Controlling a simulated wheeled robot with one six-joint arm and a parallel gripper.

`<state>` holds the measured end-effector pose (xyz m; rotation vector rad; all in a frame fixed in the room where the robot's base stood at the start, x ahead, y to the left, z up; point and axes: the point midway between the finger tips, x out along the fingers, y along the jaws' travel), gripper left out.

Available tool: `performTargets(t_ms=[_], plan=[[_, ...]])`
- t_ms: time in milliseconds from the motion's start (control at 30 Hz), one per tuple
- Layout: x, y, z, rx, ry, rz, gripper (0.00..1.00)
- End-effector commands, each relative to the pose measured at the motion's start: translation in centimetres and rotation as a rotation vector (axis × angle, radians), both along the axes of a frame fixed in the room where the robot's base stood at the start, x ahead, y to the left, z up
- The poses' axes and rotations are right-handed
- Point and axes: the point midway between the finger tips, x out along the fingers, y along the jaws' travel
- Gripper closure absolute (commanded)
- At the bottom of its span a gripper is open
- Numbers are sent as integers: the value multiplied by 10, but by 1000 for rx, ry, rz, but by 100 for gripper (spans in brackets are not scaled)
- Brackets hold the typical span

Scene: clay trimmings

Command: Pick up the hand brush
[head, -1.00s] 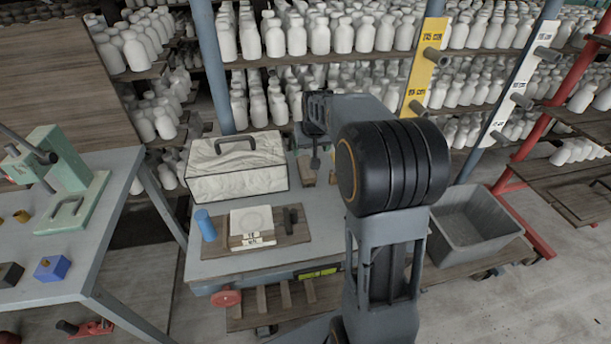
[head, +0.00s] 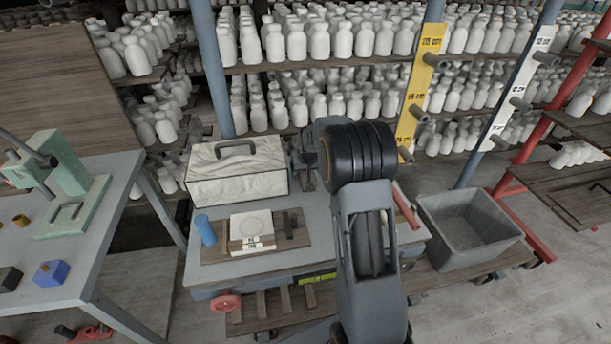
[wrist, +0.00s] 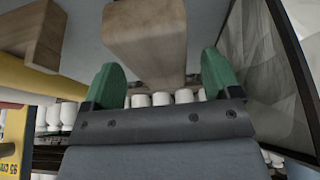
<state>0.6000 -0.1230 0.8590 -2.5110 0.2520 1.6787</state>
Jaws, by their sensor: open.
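In the wrist view my gripper (wrist: 160,62) is open, with its green fingertips apart. A wooden piece (wrist: 145,35) lies ahead of the gap between them. I cannot tell whether it touches either finger. No bristles show clearly, so I cannot be sure that this piece is the hand brush. A second wooden piece (wrist: 36,38) is at the upper left. In the head view my gripper end (head: 309,160) is over the back of the grey cart (head: 215,275), just right of the marbled box (head: 237,178). My arm hides part of the cart top there.
A board (head: 218,250) at the cart's front holds a white block (head: 250,222), with a blue cylinder (head: 204,230) beside it. A reddish bar (head: 406,205) lies right of my arm. A grey bin (head: 470,245) stands further right. Shelves of white bottles (head: 320,40) are behind.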

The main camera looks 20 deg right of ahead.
Motion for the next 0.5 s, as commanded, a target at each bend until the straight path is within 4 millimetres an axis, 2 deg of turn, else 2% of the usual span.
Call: performTargets(t_ms=[133, 500], plan=[[4, -1, -10, -1, -1, 0, 17], [4, -1, -11, -1, -2, 0, 17]])
